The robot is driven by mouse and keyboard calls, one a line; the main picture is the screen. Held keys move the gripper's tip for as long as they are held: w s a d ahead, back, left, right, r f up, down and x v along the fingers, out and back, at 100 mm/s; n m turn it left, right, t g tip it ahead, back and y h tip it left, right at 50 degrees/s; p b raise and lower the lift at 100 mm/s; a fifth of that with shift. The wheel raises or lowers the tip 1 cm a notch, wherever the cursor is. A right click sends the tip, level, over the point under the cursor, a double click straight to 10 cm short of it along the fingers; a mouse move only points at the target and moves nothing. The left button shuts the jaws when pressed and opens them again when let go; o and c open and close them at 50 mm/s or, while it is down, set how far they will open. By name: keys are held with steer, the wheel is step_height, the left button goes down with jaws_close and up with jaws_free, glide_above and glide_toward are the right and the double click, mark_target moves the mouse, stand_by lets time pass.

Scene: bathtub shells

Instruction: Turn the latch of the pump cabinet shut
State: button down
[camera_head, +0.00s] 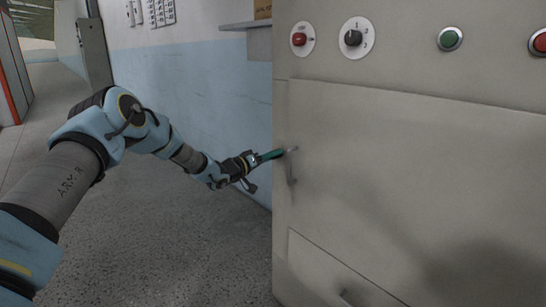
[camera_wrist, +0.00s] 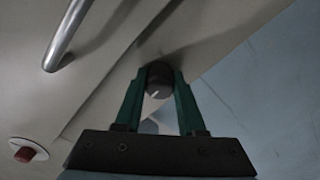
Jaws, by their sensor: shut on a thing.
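The pump cabinet (camera_head: 420,150) is a beige-grey box filling the right of the head view. Its latch (camera_wrist: 159,84) is a dark round knob with a white line, seen in the wrist view on the pale cabinet face near its edge. My gripper (camera_head: 283,153) reaches the cabinet's left front edge. In the wrist view its two green fingers (camera_wrist: 160,72) stand one on each side of the knob and are shut on it. The fingertips partly cover the knob's sides. The white line lies at a slant.
A metal bar handle (camera_wrist: 66,38) stands out from the cabinet close to the fingers; it also shows in the head view (camera_head: 291,170). A red switch (camera_head: 299,40), a black dial (camera_head: 352,38) and a green button (camera_head: 450,39) sit above. Floor (camera_head: 170,240) at left is clear.

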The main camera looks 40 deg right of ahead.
steer(key=c, duration=0.5)
jaws_free()
steer(key=shift+a, duration=0.15)
steer(key=a, duration=1)
steer(key=shift+w+a+b, duration=0.3)
steer(key=shift+b, duration=0.15)
